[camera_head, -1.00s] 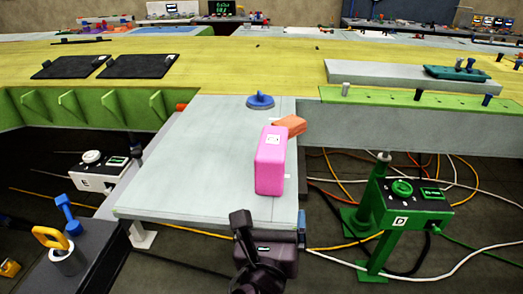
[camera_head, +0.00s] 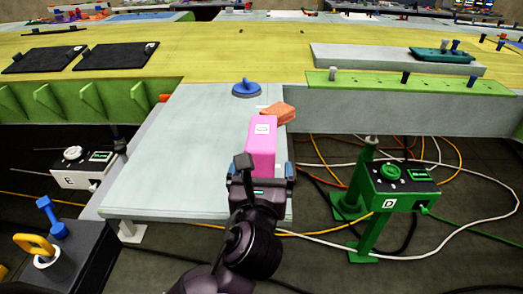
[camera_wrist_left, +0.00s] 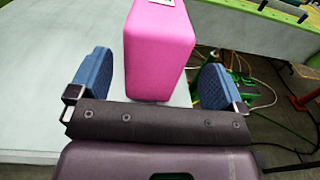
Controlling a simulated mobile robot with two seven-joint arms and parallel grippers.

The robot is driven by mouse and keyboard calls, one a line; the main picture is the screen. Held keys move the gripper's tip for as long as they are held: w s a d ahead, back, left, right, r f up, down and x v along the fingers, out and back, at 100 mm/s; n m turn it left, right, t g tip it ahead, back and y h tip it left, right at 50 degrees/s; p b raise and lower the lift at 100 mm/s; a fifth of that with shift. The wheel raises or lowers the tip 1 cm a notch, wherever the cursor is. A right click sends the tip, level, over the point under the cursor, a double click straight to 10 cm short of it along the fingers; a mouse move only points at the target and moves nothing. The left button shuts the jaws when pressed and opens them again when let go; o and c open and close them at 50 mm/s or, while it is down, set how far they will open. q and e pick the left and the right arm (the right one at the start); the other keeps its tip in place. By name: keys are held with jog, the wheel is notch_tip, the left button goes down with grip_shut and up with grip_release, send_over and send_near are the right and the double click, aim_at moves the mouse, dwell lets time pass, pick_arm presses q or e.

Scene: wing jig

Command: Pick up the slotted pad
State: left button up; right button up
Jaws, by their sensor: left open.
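A pink block (camera_head: 262,143) with rounded edges and a small white label stands upright on the grey panel (camera_head: 165,165). I see no slot on it, and I cannot tell for sure which thing is the slotted pad. My left gripper (camera_head: 261,174) is open at the near side of the pink block. In the left wrist view the pink block (camera_wrist_left: 158,50) shows between the two blue fingers of my gripper (camera_wrist_left: 155,84), with a gap on each side. I cannot tell how far it reaches between them. My right gripper is not in view.
An orange piece (camera_head: 278,112) lies just behind the pink block. A blue round-based handle (camera_head: 246,90) stands farther back. Green box D (camera_head: 398,190) and loose cables are to the right. The panel's left part is clear.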

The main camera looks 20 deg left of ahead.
pick_arm(q)
jog(key=x, duration=0.4)
jog(key=shift+a, duration=0.25)
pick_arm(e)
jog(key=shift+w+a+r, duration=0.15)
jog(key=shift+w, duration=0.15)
pick_arm(q)
jog(key=c, duration=1.1)
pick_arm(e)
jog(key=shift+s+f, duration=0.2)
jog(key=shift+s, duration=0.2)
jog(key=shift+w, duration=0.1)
